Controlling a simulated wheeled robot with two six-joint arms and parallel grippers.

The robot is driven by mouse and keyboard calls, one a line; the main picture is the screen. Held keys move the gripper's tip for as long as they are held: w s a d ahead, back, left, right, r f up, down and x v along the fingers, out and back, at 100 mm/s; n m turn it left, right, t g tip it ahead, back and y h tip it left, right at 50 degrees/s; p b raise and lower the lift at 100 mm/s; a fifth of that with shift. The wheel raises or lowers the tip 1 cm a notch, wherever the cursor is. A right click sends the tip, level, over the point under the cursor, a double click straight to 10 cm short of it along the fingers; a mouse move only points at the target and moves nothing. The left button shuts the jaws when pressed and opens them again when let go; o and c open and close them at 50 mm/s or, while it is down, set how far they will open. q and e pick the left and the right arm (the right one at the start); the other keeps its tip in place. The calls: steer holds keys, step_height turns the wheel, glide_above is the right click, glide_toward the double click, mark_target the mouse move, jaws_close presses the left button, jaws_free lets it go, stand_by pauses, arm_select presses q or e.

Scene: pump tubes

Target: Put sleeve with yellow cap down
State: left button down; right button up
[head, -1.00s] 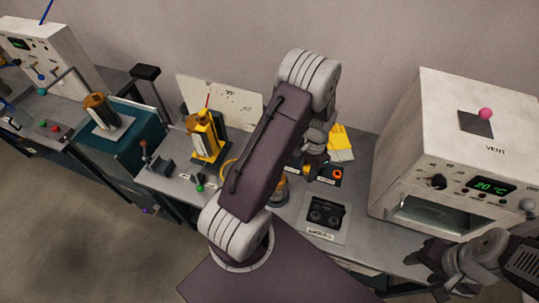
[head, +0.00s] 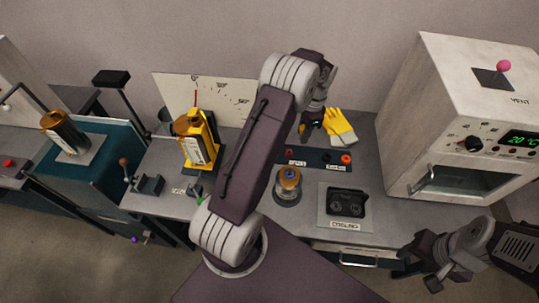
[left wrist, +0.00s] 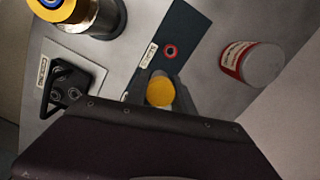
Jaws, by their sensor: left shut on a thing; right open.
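My left gripper (head: 309,130) is at the back of the bench, just behind a dark strip (head: 330,166) with labels and coloured rings. It is shut on the sleeve with yellow cap. In the left wrist view the round yellow cap (left wrist: 160,92) shows between the fingers, close to the strip (left wrist: 176,38). The rest of the sleeve is mostly hidden by the gripper, and I cannot tell whether it touches anything below. My right gripper (head: 424,258) is open and empty in front of the bench at the right.
Yellow gloves (head: 340,126) lie behind the strip. A metal pot with a yellow top (head: 288,186) and a black block on the cooling mat (head: 327,217) stand in front. A red-and-white can (left wrist: 250,64) is nearby. A white oven (head: 458,120) stands right.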

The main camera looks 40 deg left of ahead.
arm_select(q)
steer(key=s+a+f, duration=0.1)
steer(key=a+f, duration=0.1)
steer(key=a, duration=0.1)
steer(key=s+a+f, duration=0.2)
steer(key=a, duration=0.2)
steer(key=s+a+f+p, duration=0.1)
steer(key=s+a+f, duration=0.1)
steer(key=a+f, duration=0.1)
steer(key=shift+s+a, duration=0.1)
steer(key=shift+a, duration=0.2)
step_height(320, 180, down, 3)
steer(key=shift+f+p, duration=0.15)
steer(key=shift+p, duration=0.15)
steer(key=shift+f, duration=0.4)
steer(key=shift+f, duration=0.1)
steer(key=c, duration=1.1)
jaws_free()
